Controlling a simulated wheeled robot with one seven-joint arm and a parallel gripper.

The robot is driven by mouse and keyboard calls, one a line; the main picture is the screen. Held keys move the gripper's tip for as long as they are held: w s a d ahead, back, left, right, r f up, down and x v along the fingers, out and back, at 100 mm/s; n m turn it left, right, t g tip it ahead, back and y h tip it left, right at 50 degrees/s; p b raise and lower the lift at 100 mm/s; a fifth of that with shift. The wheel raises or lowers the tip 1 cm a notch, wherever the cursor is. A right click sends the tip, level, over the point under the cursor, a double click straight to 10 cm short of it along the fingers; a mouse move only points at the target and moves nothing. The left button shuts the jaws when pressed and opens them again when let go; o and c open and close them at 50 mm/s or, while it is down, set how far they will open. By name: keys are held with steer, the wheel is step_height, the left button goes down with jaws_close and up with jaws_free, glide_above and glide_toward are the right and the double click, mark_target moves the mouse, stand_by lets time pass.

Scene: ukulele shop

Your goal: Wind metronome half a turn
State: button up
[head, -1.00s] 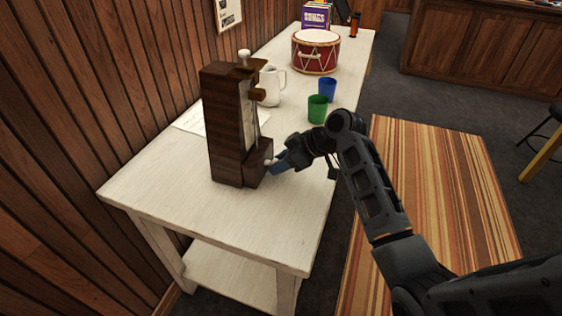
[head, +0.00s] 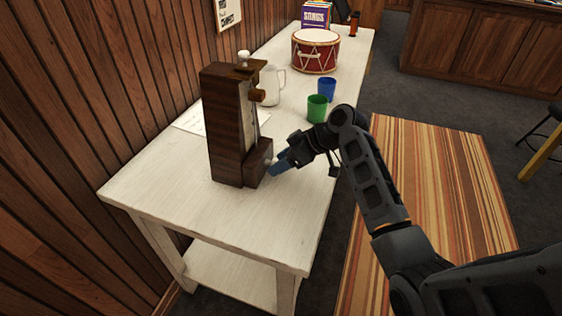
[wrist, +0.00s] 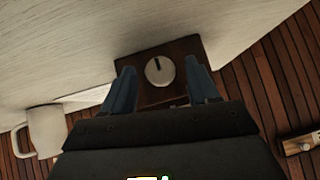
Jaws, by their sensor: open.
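The metronome (head: 226,125) is a tall dark wooden case standing upright on the white table, with a pale front strip. Its winding knob (wrist: 159,70) shows in the wrist view as a round whitish dial with a dark mark pointing to the top of the picture. The knob sits on the side of the low front block, facing my gripper. My gripper (head: 275,164) is at that side in the head view. In the wrist view its blue fingers (wrist: 158,84) are apart, one on each side of the knob, with a gap to it. Nothing is held.
The white table (head: 165,187) has a bare near end. Behind the metronome are a white pitcher (head: 273,86), a green cup (head: 317,108), a blue cup (head: 327,89) and a red drum (head: 315,51). A paper sheet (head: 190,121) lies by the plank wall.

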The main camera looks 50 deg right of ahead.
steer(key=v, duration=0.7)
steer(key=shift+r+b, duration=0.2)
steer(key=shift+b, duration=0.1)
steer(key=shift+s+d, duration=0.1)
steer(key=shift+s, duration=0.05)
